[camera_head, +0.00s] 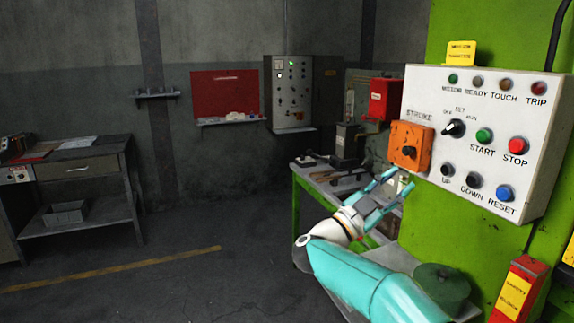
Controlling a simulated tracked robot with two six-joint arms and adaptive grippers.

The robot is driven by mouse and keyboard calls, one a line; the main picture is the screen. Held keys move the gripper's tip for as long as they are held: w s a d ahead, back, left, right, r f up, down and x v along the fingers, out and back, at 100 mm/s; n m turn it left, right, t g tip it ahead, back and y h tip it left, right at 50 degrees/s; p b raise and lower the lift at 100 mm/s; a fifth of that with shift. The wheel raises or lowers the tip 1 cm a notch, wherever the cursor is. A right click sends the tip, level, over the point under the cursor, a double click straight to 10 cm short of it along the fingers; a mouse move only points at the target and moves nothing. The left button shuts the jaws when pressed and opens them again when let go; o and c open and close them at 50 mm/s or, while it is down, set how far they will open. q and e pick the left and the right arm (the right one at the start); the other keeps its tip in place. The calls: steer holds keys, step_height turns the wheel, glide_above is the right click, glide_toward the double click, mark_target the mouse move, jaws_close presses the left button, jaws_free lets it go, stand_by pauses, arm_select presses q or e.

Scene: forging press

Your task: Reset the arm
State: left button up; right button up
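My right arm comes in from the lower right, teal with a white wrist. My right gripper (401,180) points up and away, just left of the white control panel (481,135) and below its orange stroke box (409,146). Its two fingers are apart with nothing visible between them, and it looks clear of the panel. The panel carries a green start button (484,136), a red stop button (517,146) and a blue reset button (504,193). My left gripper is not in view.
A bright green machine column (460,230) stands behind the panel. A green-legged workbench (310,181) with tools is beyond the gripper. A grey desk (75,153) stands at left, a control cabinet (290,95) at the back wall. The floor at centre left is clear.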

steer(key=w+a+f+n+t+y, duration=0.1)
steer(key=w+f+n+t+y, duration=0.35)
steer(key=f, duration=0.35)
steer(key=w+a+f+n+t+y, duration=0.1)
steer(key=w+f+n+t+y, duration=0.2)
steer(key=f+n+y, duration=0.45)
steer(key=s+a+f+n+g+y, duration=0.2)
steer(key=s+f+y, duration=0.1)
steer(key=f, duration=1)
steer(key=s+a+f+n+g+y, duration=0.1)
steer(key=s+f+n+g+y, duration=0.2)
steer(key=f, duration=0.9)
steer(key=s+a+f+g+y, duration=0.2)
steer(key=s+f+g+y, duration=0.25)
steer(key=s+f, duration=0.95)
steer(key=s+a+f+g+y, duration=0.1)
steer(key=s+g, duration=0.3)
steer(key=s, duration=0.8)
steer(key=s+a+f+g+y, duration=0.1)
steer(key=s+a+f+g, duration=0.1)
steer(key=s, duration=1)
steer(key=shift+f+g, duration=0.8)
steer(key=shift+g, duration=0.3)
steer(key=shift+w+d, duration=0.1)
